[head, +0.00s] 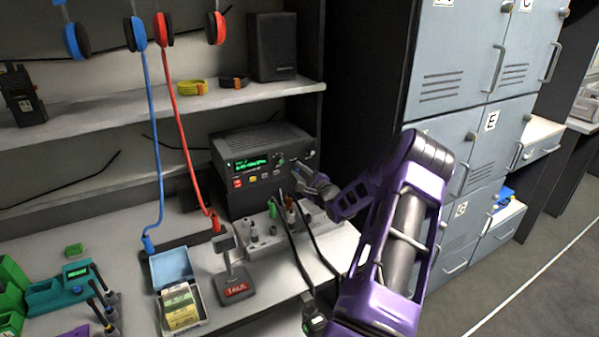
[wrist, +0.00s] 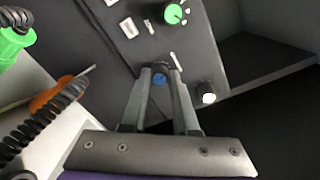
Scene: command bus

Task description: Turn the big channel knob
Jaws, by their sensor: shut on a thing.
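The black radio (head: 226,172) stands on the desk under the shelf, with a green-lit display and coloured buttons on its front. My gripper (head: 300,172) reaches its right front side from the right. In the wrist view my gripper (wrist: 160,78) has its two fingers close together at the radio's panel (wrist: 130,52). They are shut on what looks like the big channel knob (wrist: 163,66), mostly hidden by the fingers, with a blue spot showing between them. Its turn angle cannot be read.
A smaller dark knob (wrist: 207,93) is just right of the fingers, and a green one (wrist: 173,14) is beyond them. Coiled cables (wrist: 35,120) and plugs are close at left. A desk microphone (head: 234,270) stands in front; lockers (head: 460,80) are at right.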

